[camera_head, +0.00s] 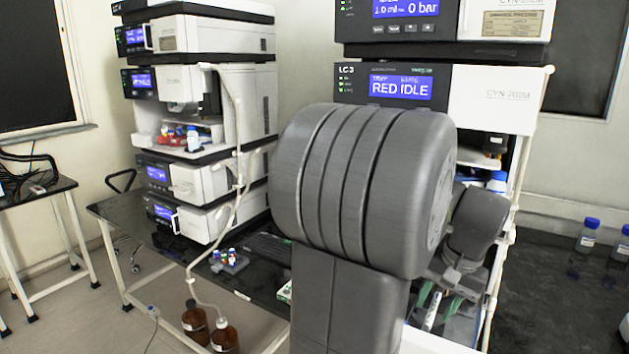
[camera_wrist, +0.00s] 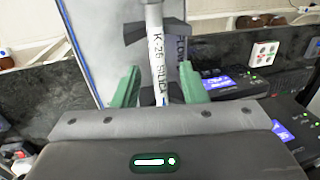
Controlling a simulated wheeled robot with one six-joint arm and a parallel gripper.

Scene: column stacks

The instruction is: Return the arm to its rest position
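A white column (camera_wrist: 156,55) with dark lettering, partly reading "K-26", stands out in the wrist view against a grey panel (camera_wrist: 100,30). A dark two-sided clip (camera_wrist: 135,33) sits around its upper part. My gripper (camera_wrist: 160,75) has green fingers, one on each side of the column, with a visible gap on both sides. The gripper is open around the column and seems not to touch it. In the head view my gripper (camera_head: 438,298) is low at the right, partly behind my own arm, with the white column (camera_head: 432,312) between the green fingers.
An instrument stack (camera_head: 495,100) showing "RED IDLE" stands close behind my arm. Another stack (camera_head: 210,180) stands on the left bench. Brown bottles (camera_head: 196,322) stand on the floor side. Blue-capped bottles (camera_head: 588,236) are on the right bench.

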